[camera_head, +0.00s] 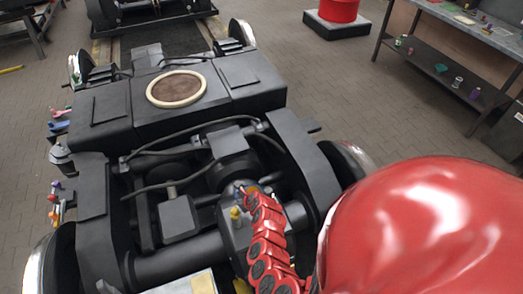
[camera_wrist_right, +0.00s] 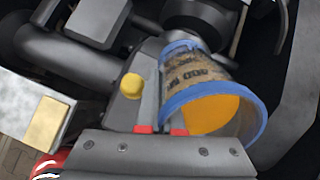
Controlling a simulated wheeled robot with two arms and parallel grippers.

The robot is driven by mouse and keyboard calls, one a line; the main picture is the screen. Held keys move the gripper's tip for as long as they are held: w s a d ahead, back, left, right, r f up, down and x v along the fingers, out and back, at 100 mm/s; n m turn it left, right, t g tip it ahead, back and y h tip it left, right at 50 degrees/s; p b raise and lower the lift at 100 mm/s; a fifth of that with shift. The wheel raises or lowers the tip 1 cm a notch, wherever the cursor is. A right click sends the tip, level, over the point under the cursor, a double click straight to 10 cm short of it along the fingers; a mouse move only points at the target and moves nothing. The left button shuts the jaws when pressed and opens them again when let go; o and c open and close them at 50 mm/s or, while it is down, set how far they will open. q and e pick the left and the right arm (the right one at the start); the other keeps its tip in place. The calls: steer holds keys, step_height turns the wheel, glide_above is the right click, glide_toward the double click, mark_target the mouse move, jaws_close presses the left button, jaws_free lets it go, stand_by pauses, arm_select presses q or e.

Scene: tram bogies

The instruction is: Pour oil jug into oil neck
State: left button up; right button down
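The oil jug (camera_wrist_right: 198,78) is a tan, lettered vessel with blue rims and an orange inside. In the right wrist view it lies tilted, its wide mouth toward the lower right. My right gripper (camera_wrist_right: 160,130) has two red fingertips at the jug's left side, around a light grey strip that looks like its handle. In the head view, my right gripper (camera_head: 246,192) is over the bogie's (camera_head: 110,105) middle, and the jug is small and mostly hidden. A yellow knob (camera_wrist_right: 131,86) on the gear housing is just left of the jug. I cannot make out the oil neck. My left gripper is out of view.
My red right arm covers the lower right of the head view. Dark beams, pipes and wheels surround the gripper closely. A workbench (camera_head: 480,35) with bottles on its shelf stands at the right. A red drum (camera_head: 338,10) stands at the back. The floor between is clear.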

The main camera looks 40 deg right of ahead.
steer(key=shift+f+t+b, duration=0.2)
steer(key=shift+t+b, duration=0.2)
steer(key=shift+b, duration=0.7)
steer(key=shift+d+b, duration=0.1)
steer(key=shift+b, duration=0.35)
steer(key=shift+s+t+b, duration=0.1)
steer(key=shift+t+b, duration=0.2)
steer(key=shift+b, duration=0.35)
steer(key=shift+f+t+b, duration=0.1)
steer(key=shift+t+b, duration=0.4)
steer(key=shift+b, duration=1.05)
steer(key=shift+w+f+t+b, duration=0.15)
steer(key=shift+t+b, duration=0.4)
steer(key=shift+b, duration=1.8)
steer(key=shift+w+f+t+b, duration=0.1)
steer(key=shift+f+t+b, duration=0.3)
steer(key=shift+b, duration=1.95)
steer(key=shift+r+t, duration=0.15)
steer(key=shift+t, duration=0.1)
steer(key=shift+s+r+t+b, duration=0.15)
steer(key=shift+t+b, duration=0.75)
steer(key=shift+b, duration=2.8)
